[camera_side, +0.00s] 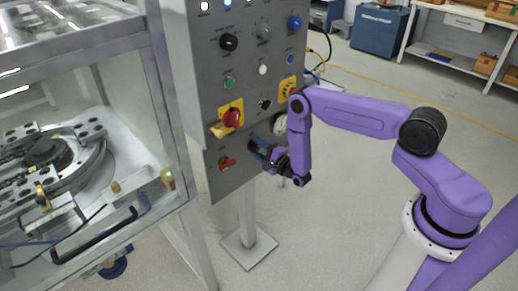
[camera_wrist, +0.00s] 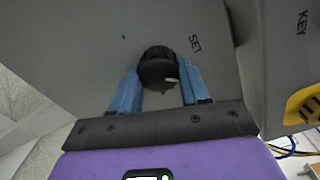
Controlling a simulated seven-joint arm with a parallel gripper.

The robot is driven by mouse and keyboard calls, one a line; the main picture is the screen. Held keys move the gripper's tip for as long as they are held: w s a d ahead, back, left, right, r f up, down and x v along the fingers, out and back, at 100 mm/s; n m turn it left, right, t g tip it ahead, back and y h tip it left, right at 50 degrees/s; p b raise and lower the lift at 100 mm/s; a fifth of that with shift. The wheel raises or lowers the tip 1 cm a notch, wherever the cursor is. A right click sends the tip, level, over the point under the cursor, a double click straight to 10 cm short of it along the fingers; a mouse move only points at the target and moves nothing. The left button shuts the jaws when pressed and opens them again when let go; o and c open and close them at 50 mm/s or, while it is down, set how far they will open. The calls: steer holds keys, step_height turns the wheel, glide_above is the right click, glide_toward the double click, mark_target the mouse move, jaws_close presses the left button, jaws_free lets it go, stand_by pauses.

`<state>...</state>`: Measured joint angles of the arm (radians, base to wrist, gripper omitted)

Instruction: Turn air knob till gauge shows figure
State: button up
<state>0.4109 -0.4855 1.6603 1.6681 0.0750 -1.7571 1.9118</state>
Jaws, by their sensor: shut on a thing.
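The air knob (camera_wrist: 158,68) is a round black knob with a pale pointer mark, on a grey panel under the word "SET" in the wrist view. My gripper (camera_wrist: 160,85) has blue fingers on either side of the knob and is shut on it. In the side view my gripper (camera_side: 262,150) is at the lower part of the panel and hides the knob. A round pale gauge (camera_side: 280,124) shows just above it, partly behind my arm. Its needle and figures are too small to read.
The grey control panel (camera_side: 200,75) carries several knobs and buttons. A red rotary switch (camera_side: 232,117) on yellow and a red handle (camera_side: 227,163) are left of my gripper. A glass-walled machine (camera_side: 100,100) stands at left.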

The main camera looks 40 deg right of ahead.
steer(key=shift+w+d+m, duration=0.1)
steer(key=shift+m, duration=1.1)
steer(key=o, duration=1.1)
steer(key=shift+c, duration=0.2)
steer(key=shift+s+f, duration=0.1)
steer(key=shift+s, duration=0.4)
steer(key=s, duration=0.6)
steer(key=shift+s, duration=0.3)
